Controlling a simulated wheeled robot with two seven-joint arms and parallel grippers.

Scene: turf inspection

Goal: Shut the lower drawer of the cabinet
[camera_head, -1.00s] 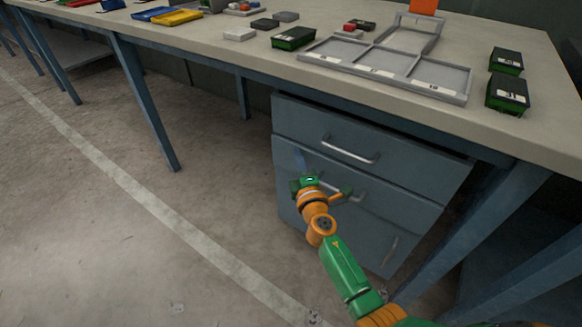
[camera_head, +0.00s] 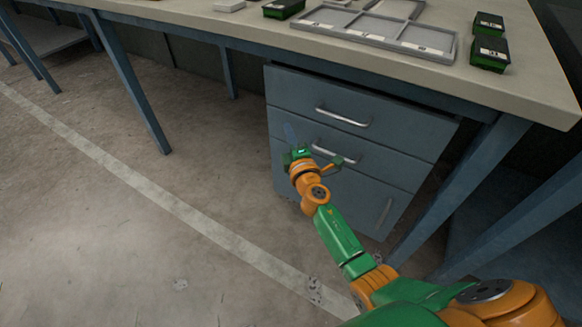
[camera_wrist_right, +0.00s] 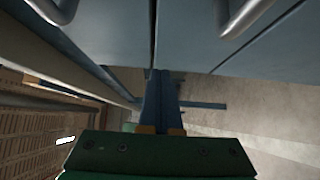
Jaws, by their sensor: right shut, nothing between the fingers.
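The blue-grey cabinet (camera_head: 281,86) stands under the workbench. Its upper drawer (camera_head: 395,118) and the lower drawer (camera_head: 385,171) below it each have a silver bar handle. The lower drawer's front looks about flush with the upper one; a small gap I cannot rule out. My right gripper (camera_head: 290,133) is at the left side of the drawer fronts, left of the lower handle (camera_head: 336,152). Its narrow blue fingers (camera_wrist_right: 160,98) are together and empty in the wrist view, near the drawer fronts; contact is unclear. My left gripper is not in view.
Below the drawers is another panel with an upright handle (camera_head: 385,212). Blue bench legs stand left (camera_head: 135,90) and right (camera_head: 460,190) of the cabinet. A grey divided tray (camera_head: 375,35) and dark green boxes (camera_head: 490,52) are on the bench. The floor at left is clear.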

